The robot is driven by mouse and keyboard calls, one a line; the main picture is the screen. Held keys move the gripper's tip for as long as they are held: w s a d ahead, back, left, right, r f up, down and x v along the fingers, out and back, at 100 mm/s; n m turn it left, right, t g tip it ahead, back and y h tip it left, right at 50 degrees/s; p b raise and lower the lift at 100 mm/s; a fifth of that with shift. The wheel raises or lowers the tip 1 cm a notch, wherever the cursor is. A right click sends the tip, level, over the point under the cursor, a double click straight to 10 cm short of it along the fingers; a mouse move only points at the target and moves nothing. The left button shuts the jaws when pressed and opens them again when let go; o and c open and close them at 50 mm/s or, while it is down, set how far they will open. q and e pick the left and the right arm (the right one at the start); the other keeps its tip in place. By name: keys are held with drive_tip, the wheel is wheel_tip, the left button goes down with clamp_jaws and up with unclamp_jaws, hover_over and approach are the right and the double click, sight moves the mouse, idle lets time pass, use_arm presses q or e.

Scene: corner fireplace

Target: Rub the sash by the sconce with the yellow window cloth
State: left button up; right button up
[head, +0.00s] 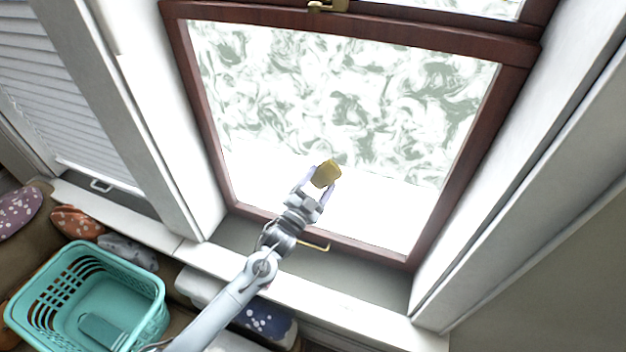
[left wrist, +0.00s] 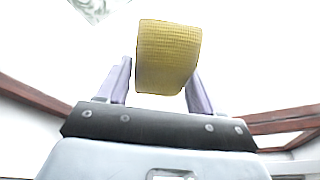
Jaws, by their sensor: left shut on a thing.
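My left gripper (head: 320,185) is shut on the yellow window cloth (head: 326,173). In the head view it holds the cloth in front of the lower part of the window sash (head: 341,243), whose frame is reddish brown around a bright pane (head: 300,200). I cannot tell whether the cloth touches the glass. In the left wrist view the cloth (left wrist: 168,58) sits between the two fingers of the gripper (left wrist: 160,85). No sconce shows. My right gripper is not in view.
A turquoise basket (head: 95,290) with something inside stands at lower left, beside patterned cushions (head: 77,222). A white sill (head: 290,287) runs below the window. A brass handle (head: 314,246) is on the bottom rail and a brass catch (head: 327,6) at the top. White blinds (head: 60,90) hang at left.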

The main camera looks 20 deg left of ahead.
sight(332, 179)
use_arm(q)
drive_tip(key=shift+s+d, duration=0.2)
drive_tip(key=shift+d, duration=1.55)
drive_tip(key=shift+s+d, duration=0.15)
drive_tip(key=shift+d, duration=1.55)
drive_tip(key=shift+s+d, duration=0.2)
drive_tip(key=shift+d, duration=1.45)
drive_tip(key=shift+w+r+p, duration=0.1)
drive_tip(key=shift+r+p, duration=0.6)
drive_tip(key=shift+r, duration=0.45)
drive_tip(key=shift+a, duration=0.8)
drive_tip(key=shift+w+a+p, duration=0.15)
drive_tip(key=shift+a+p, duration=0.3)
drive_tip(key=shift+a, duration=0.9)
drive_tip(key=shift+w+a+p, duration=0.1)
drive_tip(key=shift+a+p, duration=0.3)
drive_tip(key=shift+a, duration=0.9)
drive_tip(key=shift+w+a, duration=0.15)
drive_tip(key=shift+a, duration=0.8)
drive_tip(key=shift+w+a, duration=0.1)
drive_tip(key=shift+a, duration=0.8)
drive_tip(key=shift+w+a, duration=0.15)
drive_tip(key=shift+a, duration=1.55)
drive_tip(key=shift+w+a, duration=0.2)
drive_tip(key=shift+a, duration=1.45)
